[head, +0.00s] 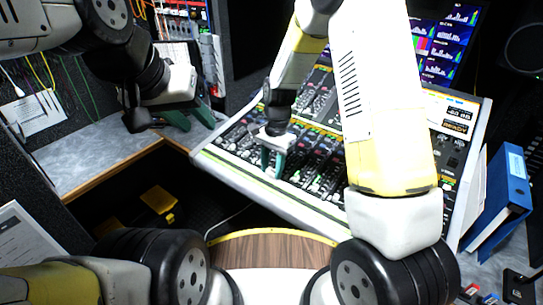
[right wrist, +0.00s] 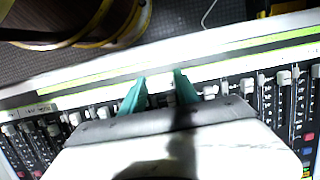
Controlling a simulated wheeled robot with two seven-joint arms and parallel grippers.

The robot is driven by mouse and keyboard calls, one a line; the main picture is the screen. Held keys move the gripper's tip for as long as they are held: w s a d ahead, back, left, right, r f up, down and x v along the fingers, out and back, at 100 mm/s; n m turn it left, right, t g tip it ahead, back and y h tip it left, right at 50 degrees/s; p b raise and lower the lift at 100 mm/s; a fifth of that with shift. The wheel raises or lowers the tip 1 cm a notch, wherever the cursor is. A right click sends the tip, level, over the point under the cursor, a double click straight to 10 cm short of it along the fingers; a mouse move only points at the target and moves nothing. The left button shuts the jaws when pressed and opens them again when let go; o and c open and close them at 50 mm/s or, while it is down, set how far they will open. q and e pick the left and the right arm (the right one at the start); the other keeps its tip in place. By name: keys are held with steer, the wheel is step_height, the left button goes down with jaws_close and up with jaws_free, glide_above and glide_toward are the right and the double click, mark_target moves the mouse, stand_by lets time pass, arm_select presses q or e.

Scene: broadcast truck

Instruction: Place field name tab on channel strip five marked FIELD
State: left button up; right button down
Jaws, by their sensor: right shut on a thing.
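The mixing console (head: 225,160) fills the middle of the head view, with rows of faders and knobs. My right gripper (head: 273,163) points down over its front left part. In the right wrist view its teal fingers (right wrist: 160,78) lie over the pale front edge, near the fader row (right wrist: 265,100). My left gripper (head: 191,118) is open over the grey side counter.
The grey counter (head: 95,155) runs along the left. A blue binder (head: 503,195) stands right of the console. Monitors (head: 450,45) are at the back right.

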mark_target(272, 170)
steer(key=shift+w, duration=0.55)
steer(key=shift+w+f, duration=0.2)
steer(key=shift+f, duration=1.6)
steer(key=c, duration=0.9)
jaws_free()
steer(key=shift+f, duration=0.1)
